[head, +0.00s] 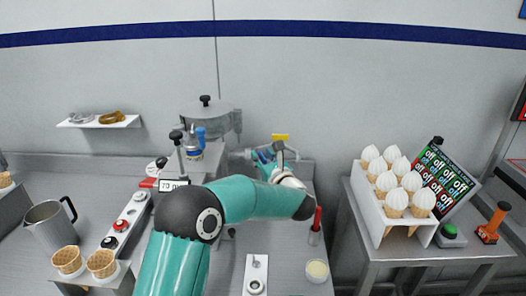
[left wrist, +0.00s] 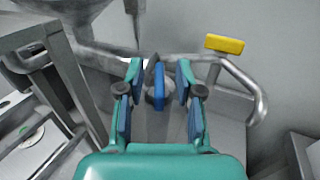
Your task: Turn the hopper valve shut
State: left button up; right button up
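The hopper (head: 218,122) is a grey metal vessel with a black-knobbed lid at the back of the bench. In the left wrist view, a metal pipe (left wrist: 105,57) runs rightward from its lower part (left wrist: 62,8). A blue valve handle (left wrist: 159,88) stands on this pipe. My left gripper (left wrist: 159,78) is open, with one finger on each side of the blue handle. Gaps show between the handle and both fingers. In the head view, my left gripper (head: 268,160) is at the pipe, partly hidden by its own arm. My right gripper is not in view.
A yellow block (left wrist: 224,44) sits on the pipe, right of the fingers. A red-topped tube (head: 316,228) and a cream-filled cup (head: 317,270) stand right of my arm. A white rack (head: 372,213) of cones is on the right table. A metal jug (head: 50,224) stands left.

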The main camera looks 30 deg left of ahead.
pick_arm(q)
jog(key=shift+w+a, duration=0.2)
jog(key=shift+a, duration=0.15)
grip_shut()
jog(key=m+t+h+b, duration=0.1)
jog(key=b, duration=0.4)
jog(key=m+t+h+b, duration=0.1)
jog(key=t+h+b, duration=0.1)
jog(key=b, duration=0.3)
jog(key=m+t+h+b, duration=0.1)
jog(key=m+b, duration=0.1)
jog(key=b, duration=0.2)
jog(key=shift+f+b, duration=0.3)
jog(key=shift+b, duration=0.1)
jog(key=shift+r+m+t+h+b, duration=0.25)
jog(key=shift+m+t+h+b, duration=0.25)
jog(key=shift+h, duration=0.3)
grip_release()
